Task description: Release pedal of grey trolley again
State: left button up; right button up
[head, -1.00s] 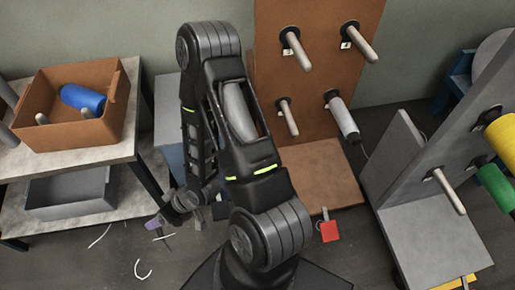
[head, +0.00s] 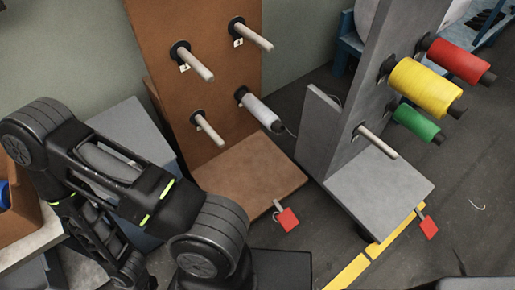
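The grey trolley (head: 385,190) stands at the right, with an upright board carrying red (head: 460,62), yellow (head: 422,87) and green (head: 417,122) spools and one bare peg (head: 377,141). Its red pedal (head: 429,228) sticks out at the front right edge of its base, low near the floor. A similar red pedal (head: 288,219) is on the brown trolley (head: 250,175) beside it. My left arm is folded at the lower left, away from both pedals; its gripper is out of frame or hidden. My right gripper is not in view.
The brown trolley stands close to the left of the grey one, with a white spool (head: 262,112) and several bare pegs. A yellow floor strip (head: 370,252) runs beside the grey trolley's base. Open floor lies to the right, with a white scrap (head: 477,206).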

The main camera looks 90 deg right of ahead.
aim_at(427, 226)
jog(key=i+l+z, duration=0.25)
jog(key=z, duration=4.8)
